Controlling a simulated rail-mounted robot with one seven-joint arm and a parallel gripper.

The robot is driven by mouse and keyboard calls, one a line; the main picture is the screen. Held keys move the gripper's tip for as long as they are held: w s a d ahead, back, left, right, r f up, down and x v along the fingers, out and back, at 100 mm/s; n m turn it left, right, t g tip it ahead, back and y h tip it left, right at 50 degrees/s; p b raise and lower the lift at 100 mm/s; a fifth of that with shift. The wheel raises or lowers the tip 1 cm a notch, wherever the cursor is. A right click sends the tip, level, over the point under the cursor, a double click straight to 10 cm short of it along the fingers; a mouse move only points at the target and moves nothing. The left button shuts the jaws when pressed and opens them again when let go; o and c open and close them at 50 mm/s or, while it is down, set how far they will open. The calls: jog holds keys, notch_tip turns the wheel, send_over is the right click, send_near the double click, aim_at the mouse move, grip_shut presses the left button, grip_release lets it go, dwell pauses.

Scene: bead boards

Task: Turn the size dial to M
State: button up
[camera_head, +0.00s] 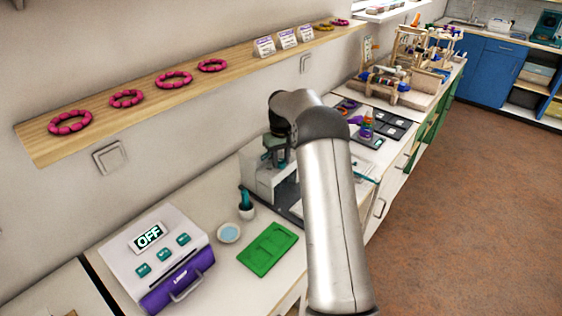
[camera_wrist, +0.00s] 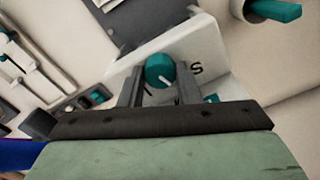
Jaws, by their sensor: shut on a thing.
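The size dial (camera_wrist: 160,69) is a round teal knob with a white pointer mark, on a white panel in the wrist view. A black letter S (camera_wrist: 195,68) is printed to the right of the knob. Another dark mark sits lower left, largely covered by a finger; I cannot read it. My gripper (camera_wrist: 160,88) is shut on the dial, one dark finger on each side. The pointer mark slants toward the lower right of the picture. In the head view, my gripper (camera_head: 276,150) is at the pale machine (camera_head: 258,180); the dial cannot be made out there.
A teal item in a white pot (camera_head: 246,205), a small bowl (camera_head: 229,233) and a green tray (camera_head: 268,248) are on the counter near the machine. A device reading OFF (camera_head: 150,240) stands front left. A wooden shelf (camera_head: 230,83) with bead rings runs above.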

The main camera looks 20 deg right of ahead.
aim_at(281, 161)
jog(key=shift+r+m+b, duration=0.1)
jog(key=shift+m+b, duration=0.3)
jog(key=shift+m, duration=1.5)
jog(key=o, duration=1)
jog(key=shift+r+b, duration=0.35)
jog(key=shift+r, duration=8.35)
